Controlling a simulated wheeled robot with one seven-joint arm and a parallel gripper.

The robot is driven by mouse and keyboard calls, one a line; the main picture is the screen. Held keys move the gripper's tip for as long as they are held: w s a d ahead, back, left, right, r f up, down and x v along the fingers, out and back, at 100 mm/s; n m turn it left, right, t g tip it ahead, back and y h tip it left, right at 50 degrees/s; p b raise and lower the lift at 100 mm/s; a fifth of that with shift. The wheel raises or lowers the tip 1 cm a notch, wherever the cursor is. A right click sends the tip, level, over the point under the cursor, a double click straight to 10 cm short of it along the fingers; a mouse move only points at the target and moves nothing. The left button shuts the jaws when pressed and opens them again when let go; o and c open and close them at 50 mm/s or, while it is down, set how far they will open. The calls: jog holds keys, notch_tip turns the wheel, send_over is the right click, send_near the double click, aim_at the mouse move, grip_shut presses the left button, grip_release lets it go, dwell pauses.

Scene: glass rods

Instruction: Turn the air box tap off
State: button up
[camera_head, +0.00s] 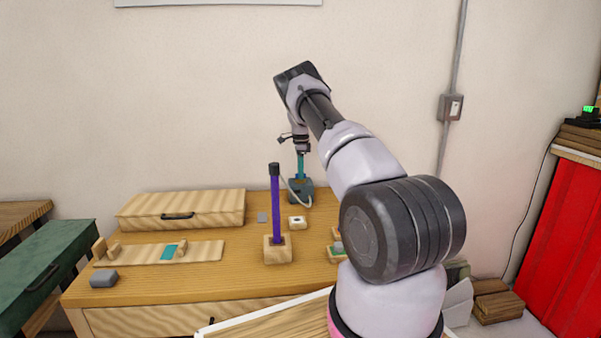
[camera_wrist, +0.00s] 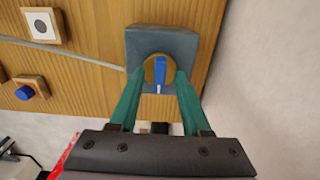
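The air box (camera_wrist: 185,47) is a blue-grey block at the top middle of the wrist view. Its tap is a round brass disc (camera_wrist: 147,72) with a blue lever (camera_wrist: 159,72) that has a white mark. The lever lies roughly vertical in that view. My gripper (camera_wrist: 160,78) has two teal fingers, one on each side of the tap, with the lever between them and space beside it. Whether a finger touches the disc's edge I cannot tell. In the head view the air box (camera_head: 307,194) stands at the back of the bench, with my gripper (camera_head: 300,168) pointing down over it.
A pale hose (camera_wrist: 75,53) runs from the box. A purple rod (camera_head: 275,208) stands upright in a wooden block in front. The wall is close behind.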

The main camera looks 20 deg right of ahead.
notch_tip(320, 180, up, 11)
dwell(0.7)
jog(key=shift+f, duration=0.1)
jog(key=s+a+r+n+t+y, duration=0.15)
jog(key=s+a+r+n, duration=0.3)
jog(key=s+r, duration=0.7)
jog(key=s+a+r+n+t+y, duration=0.1)
jog(key=s+a+r+n+t, duration=0.15)
jog(key=s+a+r, duration=0.8)
jog(key=s+a+r+n+t, duration=0.1)
jog(key=s+r+n, duration=0.15)
jog(key=s, duration=0.35)
jog(key=s+a+r+n, duration=0.1)
jog(key=s+r+n, duration=0.1)
jog(key=s+r, duration=0.25)
jog(key=s+a+f+n+t, duration=0.1)
jog(key=s+a+f+n, duration=0.1)
jog(key=s, duration=0.6)
jog(key=s+a+f+n+t, duration=0.1)
jog(key=s+a+f+n, duration=0.2)
jog(key=s, duration=0.6)
jog(key=shift+n, duration=0.45)
